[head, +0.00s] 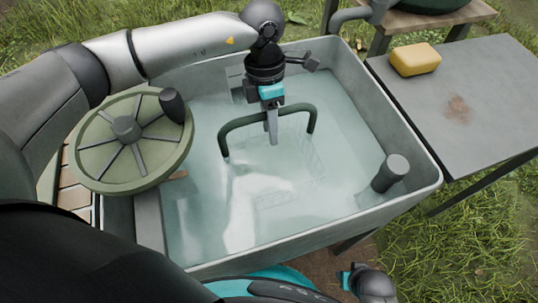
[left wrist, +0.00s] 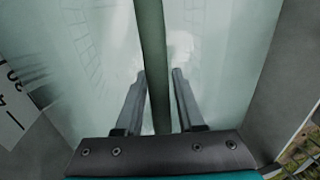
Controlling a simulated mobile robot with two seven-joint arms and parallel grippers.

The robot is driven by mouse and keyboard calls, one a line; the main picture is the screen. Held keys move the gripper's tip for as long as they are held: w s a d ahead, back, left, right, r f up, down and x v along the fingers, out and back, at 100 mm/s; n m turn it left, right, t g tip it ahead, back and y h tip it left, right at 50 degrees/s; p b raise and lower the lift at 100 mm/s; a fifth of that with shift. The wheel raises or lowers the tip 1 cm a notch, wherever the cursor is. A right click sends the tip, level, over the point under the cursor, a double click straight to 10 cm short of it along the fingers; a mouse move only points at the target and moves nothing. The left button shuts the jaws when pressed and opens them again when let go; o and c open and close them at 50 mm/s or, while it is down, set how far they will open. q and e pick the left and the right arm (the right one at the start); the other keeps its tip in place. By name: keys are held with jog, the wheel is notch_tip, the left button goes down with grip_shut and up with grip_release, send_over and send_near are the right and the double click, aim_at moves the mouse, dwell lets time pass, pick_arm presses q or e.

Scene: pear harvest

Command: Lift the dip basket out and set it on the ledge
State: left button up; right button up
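The dip basket's dark green arched handle (head: 238,122) stands up out of the water in the grey sink (head: 432,180). The basket body is under water and shows only as faint mesh outlines. My left gripper (head: 271,132) points down at the top bar of the handle. In the left wrist view the handle (left wrist: 151,45) runs between the two fingers (left wrist: 157,90), with a gap on each side. The left gripper is open around the handle. Part of my right arm shows at the bottom of the head view, but its fingers do not show.
A grey side table (head: 480,90) with a yellow sponge (head: 415,59) and a brown stain stands to the right. A round green spoked wheel (head: 130,143) is at the sink's left side. A dark grey post (head: 390,172) stands in the sink's right corner.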

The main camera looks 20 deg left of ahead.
pick_arm(q)
grip_shut()
dwell(1.0)
